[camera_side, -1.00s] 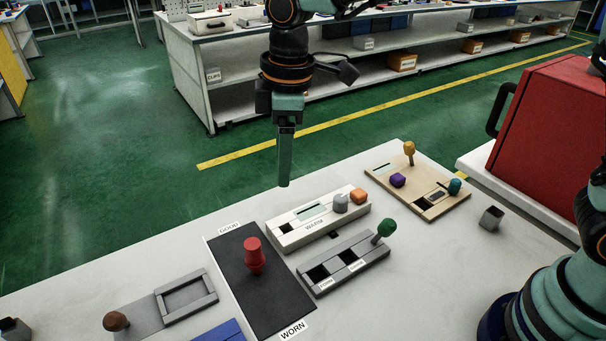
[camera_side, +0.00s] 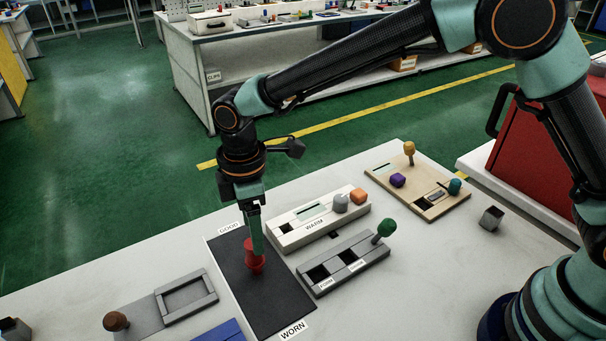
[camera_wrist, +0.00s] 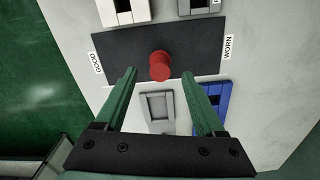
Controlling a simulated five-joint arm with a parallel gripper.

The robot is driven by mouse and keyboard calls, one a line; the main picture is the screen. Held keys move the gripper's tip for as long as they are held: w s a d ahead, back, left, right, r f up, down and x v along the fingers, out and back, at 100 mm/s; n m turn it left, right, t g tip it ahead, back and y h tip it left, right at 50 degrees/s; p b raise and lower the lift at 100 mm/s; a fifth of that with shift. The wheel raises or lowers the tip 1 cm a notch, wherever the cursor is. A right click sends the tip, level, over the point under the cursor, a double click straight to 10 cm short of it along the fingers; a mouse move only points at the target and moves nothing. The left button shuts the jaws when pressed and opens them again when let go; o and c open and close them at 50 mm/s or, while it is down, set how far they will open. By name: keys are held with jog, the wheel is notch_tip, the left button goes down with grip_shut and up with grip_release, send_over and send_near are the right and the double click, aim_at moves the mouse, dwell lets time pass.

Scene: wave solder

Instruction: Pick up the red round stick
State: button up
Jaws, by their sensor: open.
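The red round stick (camera_side: 254,262) stands upright on the black mat (camera_side: 280,308) between the GOOD and WORN labels. In the wrist view the stick (camera_wrist: 160,66) shows its round red top just beyond the fingertips, between their lines. My gripper (camera_side: 257,250) points down over the stick in the side view, its finger covering the stick's upper part. In the wrist view my gripper (camera_wrist: 157,73) is open, with one green finger to each side and nothing held. Whether a finger touches the stick, I cannot tell.
A white block marked WARM (camera_side: 300,232) and a grey slotted block (camera_side: 330,275) with a green knob (camera_side: 386,228) stand right of the mat. A grey frame (camera_side: 186,297), a brown knob (camera_side: 116,321) and a blue piece (camera_side: 222,331) lie to the left.

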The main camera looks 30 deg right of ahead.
aim_at(255, 258)
jog(key=shift+a+f, duration=0.15)
jog(key=shift+f, duration=1.05)
jog(key=shift+a+f, duration=0.1)
jog(key=shift+f, duration=1.05)
grip_shut()
